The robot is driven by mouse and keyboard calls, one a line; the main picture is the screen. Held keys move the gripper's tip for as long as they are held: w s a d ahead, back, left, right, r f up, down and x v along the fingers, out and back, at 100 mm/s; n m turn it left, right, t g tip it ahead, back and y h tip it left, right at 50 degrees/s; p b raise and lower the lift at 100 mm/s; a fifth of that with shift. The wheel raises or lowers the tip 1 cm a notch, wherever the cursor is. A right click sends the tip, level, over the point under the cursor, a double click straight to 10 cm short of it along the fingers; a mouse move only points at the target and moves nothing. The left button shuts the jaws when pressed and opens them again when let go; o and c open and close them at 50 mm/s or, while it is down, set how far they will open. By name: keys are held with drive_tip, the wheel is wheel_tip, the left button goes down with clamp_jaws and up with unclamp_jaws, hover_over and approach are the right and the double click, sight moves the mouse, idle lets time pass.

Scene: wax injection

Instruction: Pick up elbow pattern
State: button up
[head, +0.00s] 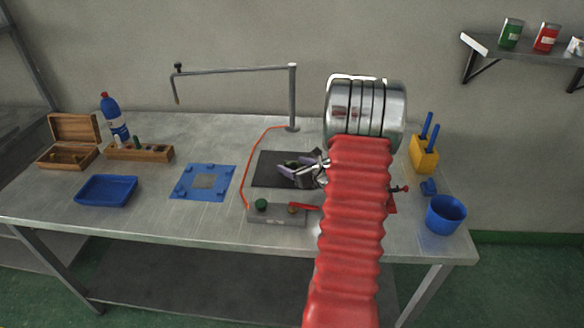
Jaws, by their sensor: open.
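My gripper (285,168) is open, low over the dark mat (266,181) in the middle of the table. My red-sleeved arm hides the table to the right of the mat.
A grey box (276,215) with a green knob stands in front of the mat, with an orange cable. A metal post with a cross arm (292,95) rises behind. A blue mat (188,190), blue tray (107,191) and wooden boxes lie left; a blue cup (445,216) and yellow holder (424,156) right.

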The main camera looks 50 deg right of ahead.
drive_tip(key=shift+c, duration=0.4)
drive_tip(key=c, duration=0.9)
drive_tip(key=shift+c, duration=0.7)
drive_tip(key=shift+r, duration=0.2)
drive_tip(key=shift+c, duration=0.5)
wheel_tip(320, 180, up, 10)
drive_tip(key=shift+f, duration=0.2)
drive_tip(key=shift+c, duration=0.2)
